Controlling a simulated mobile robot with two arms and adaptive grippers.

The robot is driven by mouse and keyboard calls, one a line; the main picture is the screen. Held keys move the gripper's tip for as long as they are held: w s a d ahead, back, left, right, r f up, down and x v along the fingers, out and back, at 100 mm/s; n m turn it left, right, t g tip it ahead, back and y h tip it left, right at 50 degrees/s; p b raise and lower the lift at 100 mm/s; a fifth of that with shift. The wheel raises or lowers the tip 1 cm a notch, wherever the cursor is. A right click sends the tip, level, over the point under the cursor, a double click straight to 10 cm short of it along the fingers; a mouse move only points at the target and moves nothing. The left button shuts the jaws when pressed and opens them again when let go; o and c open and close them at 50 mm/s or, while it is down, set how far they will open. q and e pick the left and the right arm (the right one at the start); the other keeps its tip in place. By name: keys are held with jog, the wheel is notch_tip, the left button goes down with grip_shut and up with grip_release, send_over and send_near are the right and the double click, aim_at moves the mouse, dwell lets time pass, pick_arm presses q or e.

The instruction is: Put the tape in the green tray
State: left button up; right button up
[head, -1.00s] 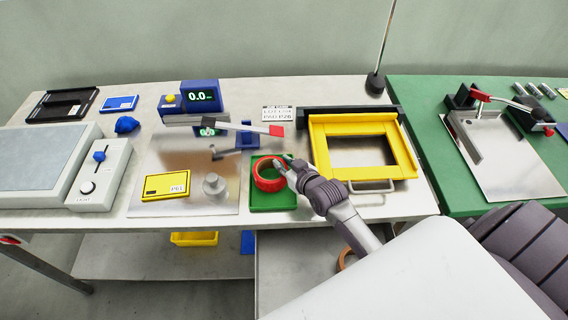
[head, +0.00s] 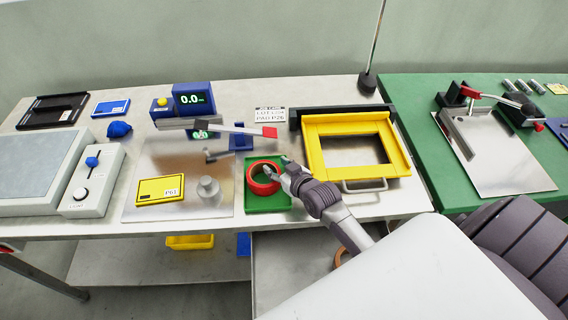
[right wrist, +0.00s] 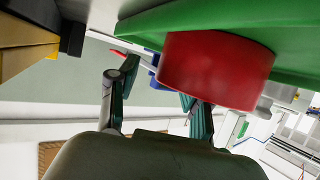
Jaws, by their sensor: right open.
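The red roll of tape (head: 262,190) lies in the green tray (head: 268,205) on the light workbench, and the tray's green floor shows through its hole. My right gripper (head: 277,166) is open at the tape's right side, with its fingertips close to the ring. In the right wrist view the tape (right wrist: 215,72) is large beneath the green tray (right wrist: 290,45), which crosses the top of the picture. The gripper's fingers (right wrist: 155,95) stand apart there; one passes behind the tape, so its contact is hidden. My left gripper is not in view.
A yellow frame (head: 358,122) stands right of the tray. A metal plate with a weight (head: 208,190) and a yellow card (head: 160,189) lies left. A blue device with a red-tipped arm (head: 235,129) stands behind. The green bench (head: 440,185) is at right.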

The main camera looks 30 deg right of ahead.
jog(key=b+v, duration=0.1)
jog(key=v, duration=0.9)
jog(key=shift+s, duration=0.4)
jog(key=shift+s+r, duration=0.4)
jog(key=shift+s, duration=0.1)
jog(key=shift+s+f, duration=0.1)
